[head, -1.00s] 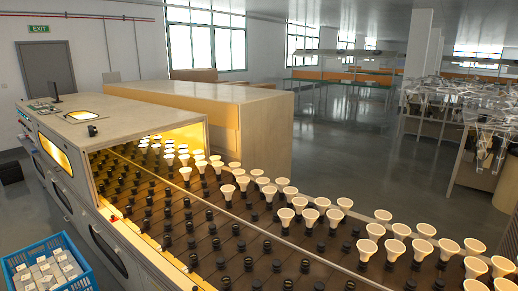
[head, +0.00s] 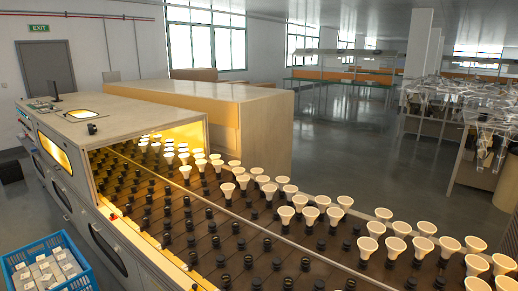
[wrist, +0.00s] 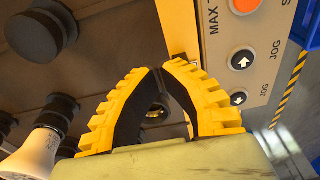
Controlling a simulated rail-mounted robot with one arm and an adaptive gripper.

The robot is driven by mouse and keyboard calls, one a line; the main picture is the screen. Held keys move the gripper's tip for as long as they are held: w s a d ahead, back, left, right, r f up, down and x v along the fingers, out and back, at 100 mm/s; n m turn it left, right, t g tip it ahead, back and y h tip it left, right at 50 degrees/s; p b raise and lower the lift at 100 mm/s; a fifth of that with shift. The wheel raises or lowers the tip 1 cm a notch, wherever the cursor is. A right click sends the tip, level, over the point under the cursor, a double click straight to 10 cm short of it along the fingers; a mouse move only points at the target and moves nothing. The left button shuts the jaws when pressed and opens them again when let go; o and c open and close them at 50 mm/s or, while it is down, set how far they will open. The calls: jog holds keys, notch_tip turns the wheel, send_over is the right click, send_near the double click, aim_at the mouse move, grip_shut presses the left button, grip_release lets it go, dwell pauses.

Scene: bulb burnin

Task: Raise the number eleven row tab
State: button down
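No row tab or row number can be made out in either view. In the wrist view, my gripper (wrist: 159,70) has yellow ribbed fingers with black inner faces. Its fingertips are together, with nothing clearly seen between them. The tips are over the edge of the dark conveyor bed (wrist: 110,65), beside a yellow edge strip (wrist: 178,25); whether they touch it I cannot tell. A dark round part shows through the gap between the fingers. In the head view, the dark conveyor (head: 225,240) carries rows of black sockets, several with white bulbs. My gripper is not in the head view.
A control panel with an orange button (wrist: 244,5) and JOG arrow buttons (wrist: 242,60) lies right of the fingers. A white bulb (wrist: 32,155) and black sockets (wrist: 40,32) are to their left. A blue crate (head: 45,265) of boxes stands beside the oven cabinet (head: 105,140).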

jog(key=shift+f+b, duration=0.6)
jog(key=shift+f, duration=0.05)
jog(key=shift+w+r, duration=0.1)
jog(key=shift+r, duration=0.15)
jog(key=shift+s+a+p, duration=0.65)
jog(key=shift+s+p, duration=0.15)
jog(key=shift+p, duration=1.55)
dwell(2.9)
jog(key=shift+s+a+r+p, duration=0.2)
jog(key=shift+r+p, duration=0.15)
jog(key=shift+p, duration=0.4)
dwell(1.1)
